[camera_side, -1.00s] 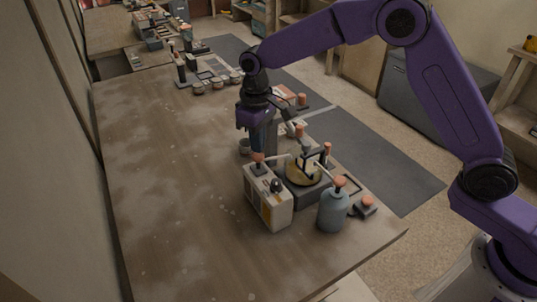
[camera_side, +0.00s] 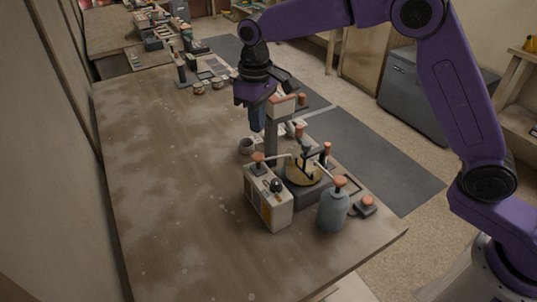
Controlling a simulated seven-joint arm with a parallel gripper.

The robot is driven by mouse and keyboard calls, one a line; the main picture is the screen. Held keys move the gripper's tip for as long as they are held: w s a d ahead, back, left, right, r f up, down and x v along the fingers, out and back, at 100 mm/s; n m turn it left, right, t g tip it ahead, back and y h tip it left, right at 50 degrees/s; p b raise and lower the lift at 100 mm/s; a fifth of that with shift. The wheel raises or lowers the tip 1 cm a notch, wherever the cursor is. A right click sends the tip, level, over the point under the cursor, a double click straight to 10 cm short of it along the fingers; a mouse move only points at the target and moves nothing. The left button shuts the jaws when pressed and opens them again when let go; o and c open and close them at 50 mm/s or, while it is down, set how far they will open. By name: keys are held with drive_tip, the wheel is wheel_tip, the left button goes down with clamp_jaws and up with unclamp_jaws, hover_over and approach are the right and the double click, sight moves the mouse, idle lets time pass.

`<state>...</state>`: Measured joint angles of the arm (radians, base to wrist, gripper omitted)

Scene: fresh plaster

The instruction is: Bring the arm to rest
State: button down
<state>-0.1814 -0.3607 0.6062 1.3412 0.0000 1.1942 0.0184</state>
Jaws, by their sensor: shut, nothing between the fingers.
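My gripper (camera_side: 257,122) hangs from the purple arm, pointing down above the workbench (camera_side: 165,190). A small grey cup (camera_side: 246,147) stands below and slightly left of the fingers in the picture. A grey post with a pale, orange-edged head (camera_side: 283,107) stands just right of the fingers; I cannot tell the exact gap.
A white box unit (camera_side: 267,200), a blue-grey bottle (camera_side: 332,211) and a small dark block with an orange knob (camera_side: 367,205) stand near the front right. Small cups (camera_side: 199,88) sit farther back. The bench's left side is clear.

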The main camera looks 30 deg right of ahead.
drive_tip(key=s+d+n, duration=0.2)
drive_tip(key=s+d, duration=0.4)
drive_tip(key=s, duration=0.5)
drive_tip(key=s+d+n, duration=0.2)
drive_tip(key=s+d, duration=0.5)
drive_tip(key=s, duration=0.5)
drive_tip(key=s+d+n, duration=0.2)
drive_tip(key=s+d, duration=0.5)
drive_tip(key=s, duration=0.5)
drive_tip(key=shift+n, duration=0.3)
drive_tip(key=c, duration=1.8)
unclamp_jaws()
drive_tip(key=shift+d, duration=0.1)
